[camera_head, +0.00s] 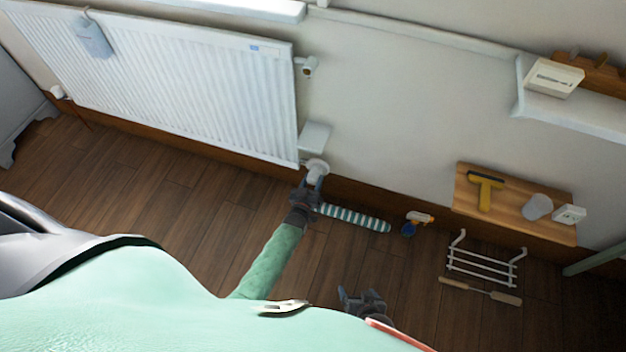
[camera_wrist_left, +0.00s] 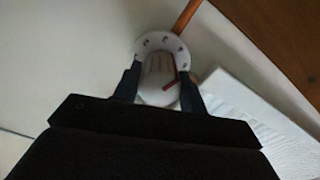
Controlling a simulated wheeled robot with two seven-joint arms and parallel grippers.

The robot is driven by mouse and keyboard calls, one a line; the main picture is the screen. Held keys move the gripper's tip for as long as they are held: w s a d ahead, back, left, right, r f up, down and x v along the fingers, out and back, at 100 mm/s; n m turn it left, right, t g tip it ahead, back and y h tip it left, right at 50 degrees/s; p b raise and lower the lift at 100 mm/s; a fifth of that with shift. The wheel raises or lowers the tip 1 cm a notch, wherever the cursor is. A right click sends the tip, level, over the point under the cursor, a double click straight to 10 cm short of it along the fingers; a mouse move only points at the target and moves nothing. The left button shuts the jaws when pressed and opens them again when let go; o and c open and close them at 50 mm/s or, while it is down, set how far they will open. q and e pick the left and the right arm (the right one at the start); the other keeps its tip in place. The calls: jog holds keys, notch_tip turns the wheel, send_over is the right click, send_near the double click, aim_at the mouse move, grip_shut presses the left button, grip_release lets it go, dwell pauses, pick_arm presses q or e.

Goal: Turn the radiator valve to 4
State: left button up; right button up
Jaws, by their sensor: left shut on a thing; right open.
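The white radiator valve (camera_head: 317,168) sits at the lower right corner of the white radiator (camera_head: 190,85). My left gripper (camera_head: 309,188) is shut on the valve, one finger on each side. In the left wrist view the valve (camera_wrist_left: 160,92) shows a round collar with dark marks and a ribbed head. A red mark lies across the head near the right finger. The numbers are too small to read. My right gripper (camera_head: 364,304) is open and empty, low over the floor at the bottom middle of the head view.
A striped roll (camera_head: 355,218) lies by the wall right of the valve. A wooden shelf (camera_head: 520,212) holds a yellow scraper (camera_head: 484,190) and a cup. Floor left is clear.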

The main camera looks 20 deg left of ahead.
pick_arm(q)
jog(key=shift+f+m, duration=0.1)
jog(key=shift+m, duration=0.3)
jog(key=o, duration=1)
jog(key=shift+s, duration=0.15)
jog(key=s, duration=0.7)
jog(key=shift+s+a, duration=0.15)
jog(key=shift+s, duration=0.15)
